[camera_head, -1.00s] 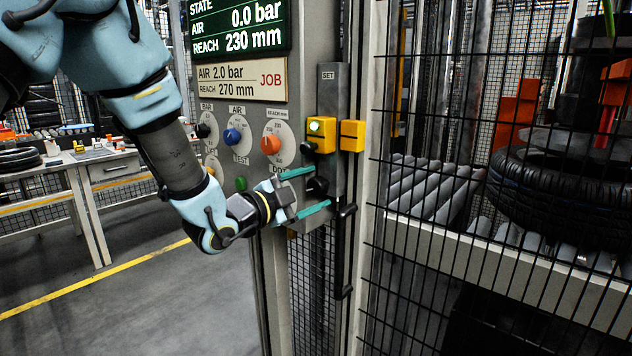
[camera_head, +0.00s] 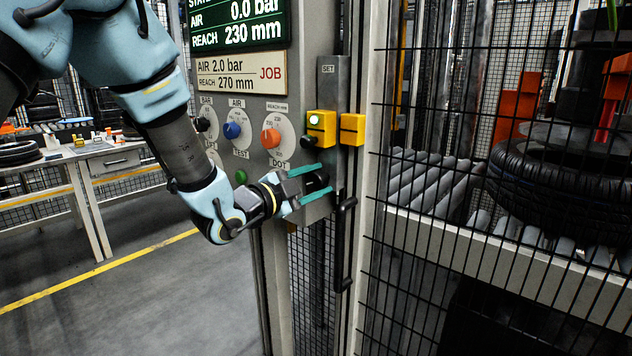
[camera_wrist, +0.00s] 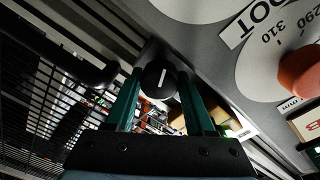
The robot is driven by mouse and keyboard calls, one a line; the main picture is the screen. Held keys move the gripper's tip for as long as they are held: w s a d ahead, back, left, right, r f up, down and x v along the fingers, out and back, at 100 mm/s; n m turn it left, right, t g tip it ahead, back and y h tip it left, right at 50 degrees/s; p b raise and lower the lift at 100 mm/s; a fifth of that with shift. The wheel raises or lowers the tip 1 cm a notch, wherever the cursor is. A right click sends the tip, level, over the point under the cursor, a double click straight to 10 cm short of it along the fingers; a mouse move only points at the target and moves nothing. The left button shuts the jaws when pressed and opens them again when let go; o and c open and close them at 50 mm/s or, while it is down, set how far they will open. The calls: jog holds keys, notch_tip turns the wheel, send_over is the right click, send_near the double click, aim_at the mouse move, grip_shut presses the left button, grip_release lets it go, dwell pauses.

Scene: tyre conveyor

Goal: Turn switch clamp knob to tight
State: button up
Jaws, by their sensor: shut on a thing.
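The black switch clamp knob (camera_head: 316,181) sits on the grey switch bracket (camera_head: 330,110), below the yellow switch (camera_head: 321,130). My gripper (camera_head: 318,180) has its two teal fingers on either side of the knob, shut on it. In the wrist view the knob (camera_wrist: 161,79) shows a white line mark on its face and lies between the tips of the gripper (camera_wrist: 160,88). Part of the knob is hidden by the fingers in the head view.
A black door handle (camera_head: 344,243) stands just below right of the knob. An orange dial (camera_head: 271,138), a blue dial (camera_head: 232,130) and a green button (camera_head: 241,176) are on the panel to the left. Mesh fencing and a tyre (camera_head: 560,190) are at the right.

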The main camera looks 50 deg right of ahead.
jog(key=shift+f, duration=0.1)
grip_shut()
jog(key=shift+b, duration=0.3)
